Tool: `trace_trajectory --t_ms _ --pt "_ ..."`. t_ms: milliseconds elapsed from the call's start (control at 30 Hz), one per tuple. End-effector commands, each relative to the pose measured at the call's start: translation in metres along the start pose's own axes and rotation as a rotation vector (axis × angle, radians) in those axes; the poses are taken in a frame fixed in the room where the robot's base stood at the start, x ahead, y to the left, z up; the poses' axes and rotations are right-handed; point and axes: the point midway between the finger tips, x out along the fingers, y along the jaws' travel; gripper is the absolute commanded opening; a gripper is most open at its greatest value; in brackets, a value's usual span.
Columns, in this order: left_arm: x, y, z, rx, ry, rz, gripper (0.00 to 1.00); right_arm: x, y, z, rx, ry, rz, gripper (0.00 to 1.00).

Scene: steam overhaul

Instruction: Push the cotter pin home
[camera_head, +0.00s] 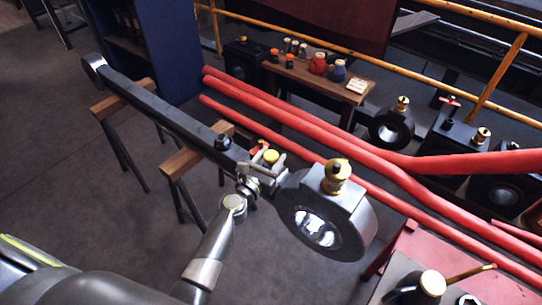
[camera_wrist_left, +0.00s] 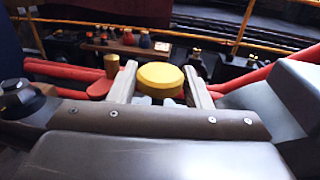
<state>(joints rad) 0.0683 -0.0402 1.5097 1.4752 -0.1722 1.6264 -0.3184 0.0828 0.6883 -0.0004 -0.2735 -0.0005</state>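A dark connecting rod (camera_head: 165,120) runs from upper left to a thick round big end (camera_head: 345,215) with a brass cup (camera_head: 336,175) on top. My left gripper (camera_head: 268,161) is over the rod, just left of the big end. A yellow round head (camera_head: 271,156) lies between its fingers; in the left wrist view this yellow head (camera_wrist_left: 160,77) has one finger on each side. I cannot tell whether the fingers touch it. No part clearly shows as the cotter pin; its body may be hidden below. My right gripper is not in view.
Wooden trestles (camera_head: 185,162) stand under the rod. Red pipes (camera_head: 300,115) run behind it. A wooden bench (camera_head: 310,78) with jars stands at the back. A red table (camera_head: 400,250) is at lower right. A red-handled part (camera_wrist_left: 100,88) with a brass top shows beside the left finger.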

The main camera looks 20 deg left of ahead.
Motion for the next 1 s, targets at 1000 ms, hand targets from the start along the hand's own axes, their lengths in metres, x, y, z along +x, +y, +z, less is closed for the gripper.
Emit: trace_trajectory --t_ms 1000 --pt "-0.1 0.0 -0.002 -0.001 0.0 0.002 0.6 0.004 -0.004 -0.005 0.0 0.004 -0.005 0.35"
